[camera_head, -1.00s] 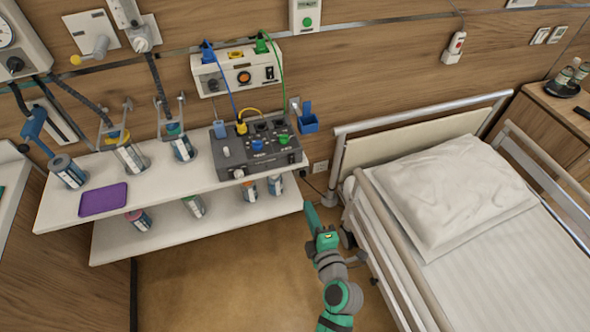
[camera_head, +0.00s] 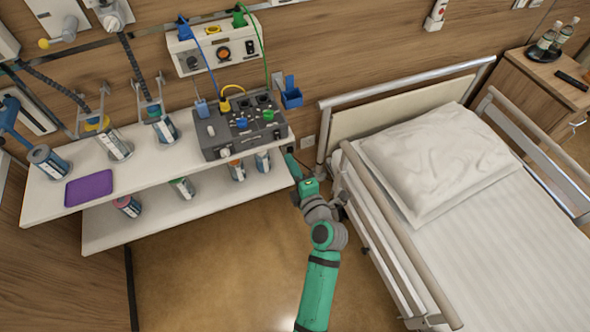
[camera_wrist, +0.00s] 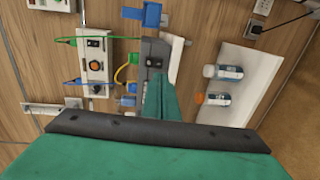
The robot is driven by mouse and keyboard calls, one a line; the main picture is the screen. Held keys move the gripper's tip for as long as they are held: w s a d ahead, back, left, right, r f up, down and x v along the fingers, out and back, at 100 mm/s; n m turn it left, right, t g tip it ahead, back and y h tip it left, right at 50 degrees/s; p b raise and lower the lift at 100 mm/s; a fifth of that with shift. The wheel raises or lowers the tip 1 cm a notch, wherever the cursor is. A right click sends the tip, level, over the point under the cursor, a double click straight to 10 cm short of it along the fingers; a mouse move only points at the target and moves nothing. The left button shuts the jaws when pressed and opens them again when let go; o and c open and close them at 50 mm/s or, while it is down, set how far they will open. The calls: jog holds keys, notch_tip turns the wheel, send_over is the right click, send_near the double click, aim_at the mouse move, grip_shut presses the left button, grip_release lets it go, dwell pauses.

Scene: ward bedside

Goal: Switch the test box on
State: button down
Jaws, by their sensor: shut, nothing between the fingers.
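The dark grey test box (camera_head: 250,142) stands at the right end of the upper white shelf, with knobs, sockets and plugged-in cables on its top panel. It also shows in the wrist view (camera_wrist: 153,48), partly hidden by my fingers. I cannot make out which control is its power switch. My gripper (camera_head: 290,160) is shut and empty, just off the right end of the shelf, near the box's right front corner. In the wrist view its green fingers (camera_wrist: 160,98) point toward the box. I cannot tell whether they touch anything.
A white wall unit (camera_head: 184,58) with an orange button hangs behind the box, joined to it by cables. A blue holder (camera_head: 291,96) is on the wall to the right. Several canisters and a purple pad (camera_head: 89,188) occupy the shelves. The bed rail (camera_head: 395,235) is close right of my arm.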

jog(key=x, duration=0.8)
jog(key=shift+w, duration=0.25)
jog(key=shift+w+a, duration=0.1)
jog(key=shift+f, duration=0.15)
send_near(278, 139)
jog(key=shift+s+d+f, duration=1.15)
jog(key=shift+s+d, duration=0.1)
jog(key=shift+s, duration=2.2)
jog(key=shift+s+a, duration=0.1)
jog(key=shift+a, duration=0.15)
jog(key=shift+f, duration=0.1)
